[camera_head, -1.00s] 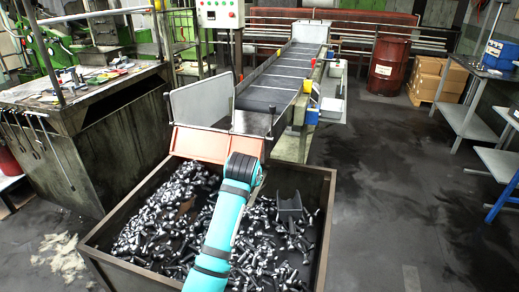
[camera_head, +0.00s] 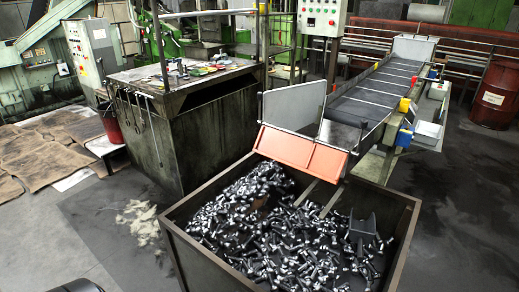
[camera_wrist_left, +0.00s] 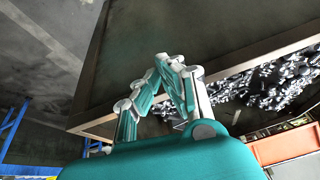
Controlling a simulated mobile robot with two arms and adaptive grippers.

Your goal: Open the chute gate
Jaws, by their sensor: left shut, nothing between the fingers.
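The chute's orange plate (camera_head: 303,150) slopes down at the lower end of the conveyor (camera_head: 365,100), over the back edge of the bolt bin. A grey upright panel (camera_head: 292,106) stands at its left side. I cannot tell which of these parts is the gate. In the left wrist view my left gripper (camera_wrist_left: 170,62) is shut and empty, its fingertips together near the bin's rim (camera_wrist_left: 240,68). An orange surface, likely the same plate (camera_wrist_left: 290,147), shows at the lower right there, apart from the fingers. My right gripper is in neither view.
The bin (camera_head: 215,262) holds many loose bolts (camera_head: 290,235) and a dark scoop-like piece (camera_head: 362,228). A dark workbench (camera_head: 200,130) stands left of the chute. A red barrel (camera_head: 495,95) stands at the right.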

